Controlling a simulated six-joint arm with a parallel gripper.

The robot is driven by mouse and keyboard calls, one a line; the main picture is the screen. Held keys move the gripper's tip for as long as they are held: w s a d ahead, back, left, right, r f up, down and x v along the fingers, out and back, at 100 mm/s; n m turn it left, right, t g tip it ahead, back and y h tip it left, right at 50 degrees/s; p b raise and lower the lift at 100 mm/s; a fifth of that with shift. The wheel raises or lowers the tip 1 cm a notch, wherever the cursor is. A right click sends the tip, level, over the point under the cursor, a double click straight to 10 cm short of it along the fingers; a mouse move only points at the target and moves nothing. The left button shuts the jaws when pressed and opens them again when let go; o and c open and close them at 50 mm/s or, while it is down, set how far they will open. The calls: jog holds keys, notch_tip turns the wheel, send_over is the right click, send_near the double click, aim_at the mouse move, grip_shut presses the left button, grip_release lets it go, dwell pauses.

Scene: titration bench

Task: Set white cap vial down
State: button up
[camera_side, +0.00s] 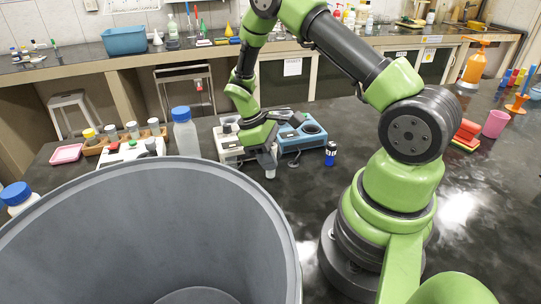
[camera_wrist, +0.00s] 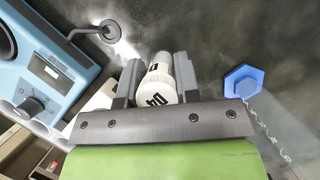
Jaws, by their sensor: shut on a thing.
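In the side view my gripper (camera_side: 268,160) points down near the front of the bench devices, and the pale lower end of the vial (camera_side: 270,174) shows just below the fingers, close to the dark bench top. I cannot tell whether the vial touches the bench.
A blue instrument (camera_side: 303,135) stands just behind my gripper. A large grey bin (camera_side: 150,225) fills the lower left foreground. A blue hexagonal base (camera_wrist: 243,82) lies right of the fingers in the wrist view.

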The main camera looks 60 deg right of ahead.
jog(key=o, duration=0.9)
jog(key=shift+f, duration=0.1)
